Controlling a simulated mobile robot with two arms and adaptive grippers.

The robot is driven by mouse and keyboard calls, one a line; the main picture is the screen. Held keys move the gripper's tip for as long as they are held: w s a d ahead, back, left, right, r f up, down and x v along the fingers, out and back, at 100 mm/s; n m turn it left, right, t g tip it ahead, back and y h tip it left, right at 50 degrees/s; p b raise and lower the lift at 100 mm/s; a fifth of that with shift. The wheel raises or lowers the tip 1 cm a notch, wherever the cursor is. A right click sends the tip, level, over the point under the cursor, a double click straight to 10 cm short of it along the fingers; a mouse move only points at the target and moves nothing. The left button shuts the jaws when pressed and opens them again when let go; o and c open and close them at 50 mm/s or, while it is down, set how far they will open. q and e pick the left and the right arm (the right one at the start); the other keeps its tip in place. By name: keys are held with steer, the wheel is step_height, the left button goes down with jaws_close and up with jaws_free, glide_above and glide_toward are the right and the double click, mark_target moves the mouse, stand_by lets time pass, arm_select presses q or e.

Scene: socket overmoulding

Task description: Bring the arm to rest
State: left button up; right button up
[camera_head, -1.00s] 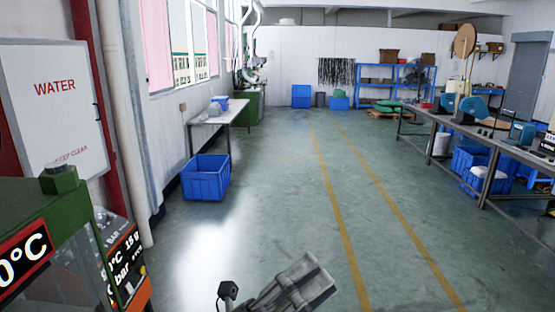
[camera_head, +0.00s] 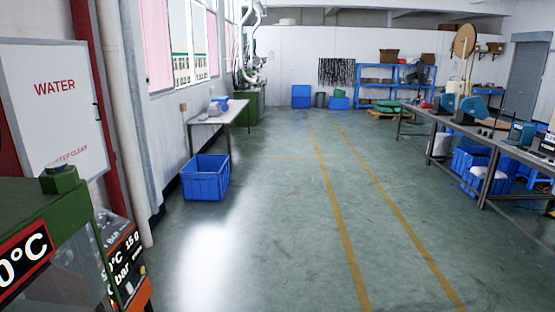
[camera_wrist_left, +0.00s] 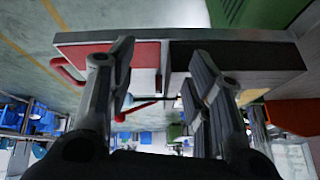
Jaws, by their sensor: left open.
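My left gripper (camera_wrist_left: 160,75) shows only in the left wrist view, with its two fingers spread apart and nothing between them. Behind the fingers is a grey-edged surface (camera_wrist_left: 270,38) with a red part and red handle (camera_wrist_left: 65,75) at its left side. I cannot tell whether the fingers touch any of it. No part of either arm shows in the head view now. My right gripper is in neither view.
In the head view, a green machine (camera_head: 45,215) stands close at the lower left. A blue crate (camera_head: 205,178) sits on the floor beside a white table (camera_head: 222,112). A long bench (camera_head: 470,135) runs along the right. The middle floor is clear.

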arm_select(q)
steer(key=s+f+n+g, duration=0.1)
steer(key=s+f+g, duration=0.2)
steer(key=s, duration=0.4)
step_height(320, 180, down, 28)
steer(key=s+f+g, duration=0.1)
steer(key=s, duration=0.1)
steer(key=s+a+f+g, duration=0.1)
steer(key=s+a+f, duration=0.2)
steer(key=s+f, duration=0.9)
steer(key=s, duration=0.3)
steer(key=shift+s+f+m, duration=0.25)
steer(key=shift+f+m, duration=0.05)
steer(key=shift+f, duration=0.05)
steer(key=shift+c, duration=0.4)
steer(key=shift+c, duration=0.9)
steer(key=shift+s, duration=0.15)
